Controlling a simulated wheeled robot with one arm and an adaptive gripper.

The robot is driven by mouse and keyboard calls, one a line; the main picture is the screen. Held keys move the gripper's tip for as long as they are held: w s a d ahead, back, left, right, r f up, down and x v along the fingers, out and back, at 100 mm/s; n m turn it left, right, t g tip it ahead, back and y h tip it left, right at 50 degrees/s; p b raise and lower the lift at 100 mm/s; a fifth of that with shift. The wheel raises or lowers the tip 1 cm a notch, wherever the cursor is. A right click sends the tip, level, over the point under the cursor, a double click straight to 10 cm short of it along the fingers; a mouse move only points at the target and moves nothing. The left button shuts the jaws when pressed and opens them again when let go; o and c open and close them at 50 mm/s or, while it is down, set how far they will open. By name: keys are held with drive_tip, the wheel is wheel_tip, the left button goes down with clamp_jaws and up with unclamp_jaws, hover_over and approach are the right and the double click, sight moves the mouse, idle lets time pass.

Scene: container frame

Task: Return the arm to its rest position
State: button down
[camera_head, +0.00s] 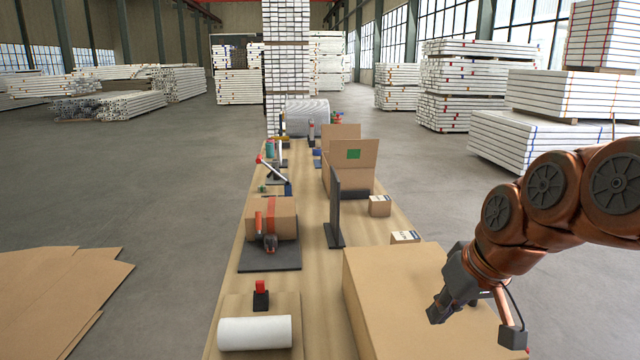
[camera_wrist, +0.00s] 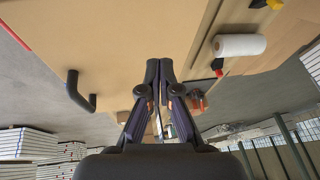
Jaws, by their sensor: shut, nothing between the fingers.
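My arm, copper-coloured, reaches in from the right edge of the head view. My gripper (camera_head: 437,314) is at its end, dark grey, over the right part of a large cardboard box (camera_head: 385,285). In the wrist view my gripper (camera_wrist: 160,63) has its two fingertips together, with nothing between them. The box's flat brown top (camera_wrist: 110,30) fills much of the upper wrist view. I cannot tell the exact gap between the fingers and the box.
The long wooden table (camera_head: 312,200) holds a white roll (camera_head: 255,333), a taped carton (camera_head: 271,217) on a dark mat, a dark upright panel (camera_head: 335,208), an open box (camera_head: 350,165) and small cartons (camera_head: 380,205). Flat cardboard (camera_head: 55,295) lies left. Floor right of the table looks clear.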

drive_tip(key=s+a+f+m+g+h+p, duration=0.1)
drive_tip(key=s+f+g, duration=0.2)
drive_tip(key=s, duration=0.8)
drive_tip(key=s+f+g+h+p, duration=0.1)
drive_tip(key=s+f+g+p, duration=0.1)
drive_tip(key=s+f, duration=0.6)
drive_tip(key=s, duration=0.3)
drive_tip(key=shift+a+m+g+h, duration=0.3)
drive_tip(key=shift+a+m+g, duration=0.05)
drive_tip(key=shift+m+g, duration=0.05)
drive_tip(key=shift+s, duration=0.1)
